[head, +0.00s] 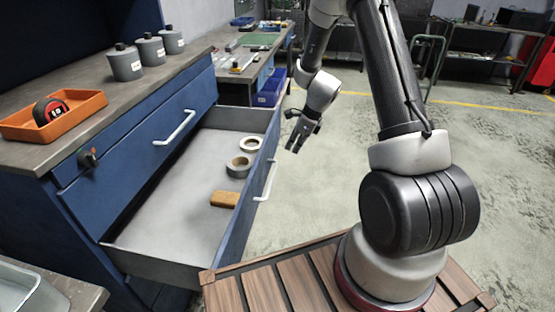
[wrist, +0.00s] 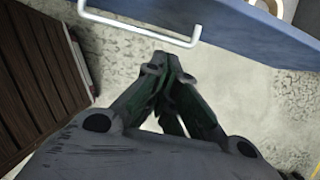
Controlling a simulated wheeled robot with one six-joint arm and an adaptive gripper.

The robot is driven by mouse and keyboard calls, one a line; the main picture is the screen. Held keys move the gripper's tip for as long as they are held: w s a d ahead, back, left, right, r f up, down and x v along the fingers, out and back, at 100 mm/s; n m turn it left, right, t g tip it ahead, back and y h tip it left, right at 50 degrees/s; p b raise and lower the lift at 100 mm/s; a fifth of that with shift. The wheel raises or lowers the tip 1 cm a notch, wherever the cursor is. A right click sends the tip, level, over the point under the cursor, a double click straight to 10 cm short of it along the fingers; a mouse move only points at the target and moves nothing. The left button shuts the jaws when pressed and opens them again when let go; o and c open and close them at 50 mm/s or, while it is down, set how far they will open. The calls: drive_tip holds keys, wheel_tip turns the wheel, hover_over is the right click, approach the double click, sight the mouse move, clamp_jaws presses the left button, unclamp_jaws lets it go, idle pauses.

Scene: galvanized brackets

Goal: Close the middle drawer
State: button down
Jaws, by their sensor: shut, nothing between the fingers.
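The middle drawer (head: 170,195) of the blue cabinet is pulled far out, below a shut drawer. Two rolls of tape (head: 240,166) and a wooden block (head: 224,199) lie in it. Its white bar handle (head: 266,181) is on the blue front, and the handle also shows at the top of the wrist view (wrist: 140,28). My gripper (head: 297,148) is in the air to the right of the drawer front, apart from it. In the wrist view my gripper (wrist: 160,66) is shut and empty, with its tips a little below the handle.
The cabinet top holds an orange tray (head: 85,116) with a tape measure and several grey bottles (head: 125,63). A slatted wooden deck (head: 270,285) is under my arm's base. The floor right of the drawer is open. A workbench (head: 245,62) stands behind.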

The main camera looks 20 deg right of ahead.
sight(275, 170)
drive_tip(key=w+a+f, duration=0.1)
drive_tip(key=a+f, duration=0.1)
drive_tip(key=f, duration=0.1)
drive_tip(key=w+a+f, duration=0.1)
drive_tip(key=a+f, duration=0.1)
drive_tip(key=f, duration=0.1)
drive_tip(key=w+a+f, duration=0.1)
drive_tip(key=a+f, duration=0.1)
drive_tip(key=f, duration=0.1)
drive_tip(key=shift+w, duration=0.15)
drive_tip(key=shift+w+a, duration=0.25)
drive_tip(key=shift+a, duration=0.05)
drive_tip(key=shift+a, duration=0.1)
drive_tip(key=w+a, duration=0.6)
drive_tip(key=a, duration=0.4)
drive_tip(key=w+a, duration=0.6)
drive_tip(key=a, duration=0.4)
drive_tip(key=shift+a, duration=0.2)
drive_tip(key=shift+s, duration=0.1)
